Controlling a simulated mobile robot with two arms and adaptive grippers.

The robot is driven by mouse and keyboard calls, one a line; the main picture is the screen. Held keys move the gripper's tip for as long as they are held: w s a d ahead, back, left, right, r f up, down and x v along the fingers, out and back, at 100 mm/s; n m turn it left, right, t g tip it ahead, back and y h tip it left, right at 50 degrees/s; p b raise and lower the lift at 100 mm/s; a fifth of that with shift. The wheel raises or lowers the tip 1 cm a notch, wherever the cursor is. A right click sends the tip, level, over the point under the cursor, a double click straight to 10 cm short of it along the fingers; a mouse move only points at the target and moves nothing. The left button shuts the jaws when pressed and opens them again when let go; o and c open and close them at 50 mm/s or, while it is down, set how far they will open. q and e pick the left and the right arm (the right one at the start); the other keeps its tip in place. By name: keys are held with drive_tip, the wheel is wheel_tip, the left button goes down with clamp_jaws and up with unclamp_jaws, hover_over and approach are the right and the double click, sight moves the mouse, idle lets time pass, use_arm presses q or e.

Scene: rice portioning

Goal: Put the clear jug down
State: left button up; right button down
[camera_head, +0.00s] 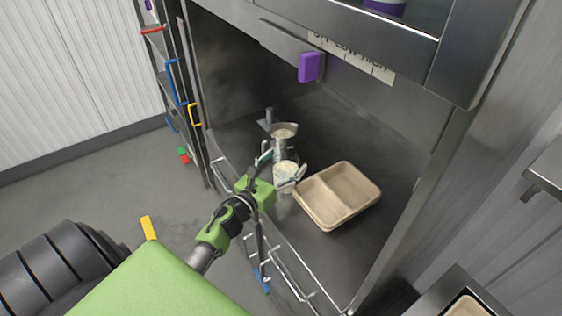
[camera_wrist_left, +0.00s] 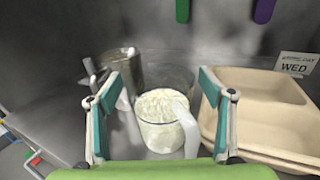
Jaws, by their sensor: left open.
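The clear jug (camera_head: 286,169) holds white rice and stands upright on the steel surface. It also shows in the left wrist view (camera_wrist_left: 158,132), with its pale handle toward the right. My left gripper (camera_head: 281,168) is open, with one finger on each side of the jug. In the left wrist view both fingers (camera_wrist_left: 165,100) stand apart from the jug's walls. My right gripper is in neither view.
A tan two-compartment tray (camera_head: 352,187) lies right of the jug, close to my right-hand finger. A metal container (camera_wrist_left: 126,68) stands behind the jug. A purple block (camera_head: 309,67) hangs above. Steel walls enclose the bay.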

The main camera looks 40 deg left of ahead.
use_arm(q)
drive_tip(key=shift+s+r, duration=0.1)
drive_tip(key=s+b, duration=0.3)
drive_tip(key=s, duration=0.9)
drive_tip(key=shift+b, duration=0.3)
drive_tip(key=shift+w, duration=0.1)
